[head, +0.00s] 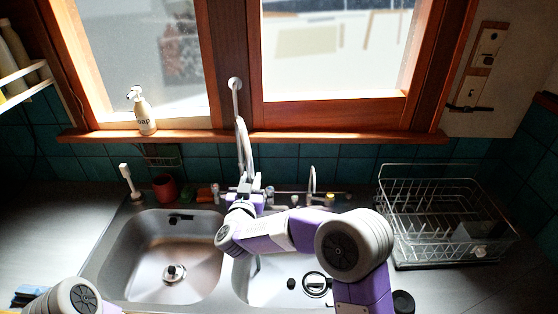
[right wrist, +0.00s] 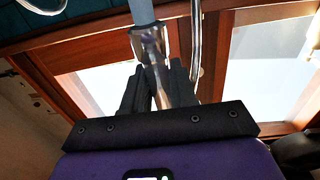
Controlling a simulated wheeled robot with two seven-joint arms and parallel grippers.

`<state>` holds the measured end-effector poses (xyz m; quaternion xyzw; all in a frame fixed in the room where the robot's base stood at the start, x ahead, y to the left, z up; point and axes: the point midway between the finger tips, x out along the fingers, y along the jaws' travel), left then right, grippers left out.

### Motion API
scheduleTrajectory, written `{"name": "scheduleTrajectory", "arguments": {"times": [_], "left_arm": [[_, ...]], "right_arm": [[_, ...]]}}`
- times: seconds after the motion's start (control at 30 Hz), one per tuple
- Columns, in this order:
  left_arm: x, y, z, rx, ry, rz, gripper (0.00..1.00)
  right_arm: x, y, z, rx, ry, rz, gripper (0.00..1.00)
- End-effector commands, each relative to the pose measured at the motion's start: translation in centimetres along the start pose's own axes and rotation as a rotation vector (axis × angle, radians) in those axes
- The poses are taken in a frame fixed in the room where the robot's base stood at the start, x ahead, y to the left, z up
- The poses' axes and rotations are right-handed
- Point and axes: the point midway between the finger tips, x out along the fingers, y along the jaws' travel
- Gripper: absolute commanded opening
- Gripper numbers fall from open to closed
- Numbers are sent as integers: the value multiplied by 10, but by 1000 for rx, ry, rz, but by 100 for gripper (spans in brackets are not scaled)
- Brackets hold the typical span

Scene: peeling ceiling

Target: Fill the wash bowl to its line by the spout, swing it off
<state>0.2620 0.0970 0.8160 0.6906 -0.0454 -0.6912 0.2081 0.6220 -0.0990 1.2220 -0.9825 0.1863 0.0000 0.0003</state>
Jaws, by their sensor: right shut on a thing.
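The tall spout (head: 243,150) rises behind the sink, in front of the window post. My right gripper (head: 244,188) is at the lower part of the spout, its jaws partly hidden by my own wrist. In the right wrist view the two dark fingers (right wrist: 157,82) are closed on a shiny metal part of the spout (right wrist: 149,42). I cannot make out a separate wash bowl or its line; the right sink basin (head: 262,282) is pale inside and partly covered by my right arm. Only a rounded part of my left arm shows at the lower left; its gripper is out of view.
The left basin (head: 150,250) is empty apart from its drain. A dish rack (head: 440,215) stands at right. A soap bottle (head: 142,112) is on the sill (head: 300,136). A red cup (head: 164,187) and small items line the back edge. The left counter is mostly clear.

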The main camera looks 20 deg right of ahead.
Motion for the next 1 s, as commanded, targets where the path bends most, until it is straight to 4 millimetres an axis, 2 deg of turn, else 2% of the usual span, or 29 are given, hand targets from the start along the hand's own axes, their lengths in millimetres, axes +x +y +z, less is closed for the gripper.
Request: {"name": "scheduleTrajectory", "arguments": {"times": [0.23, 0.7, 1.0], "left_arm": [[-2, 1, 0, 0, 0, 0, 100], [-28, 11, 1, 0, 0, 0, 100], [-38, 14, 2, 0, 0, 0, 100]], "right_arm": [[0, -4, -1, 1, 2, 13, 0], [-12, -63, -2, 0, 3, 290, 0], [-15, -82, -1, -1, 3, 397, 0]]}}
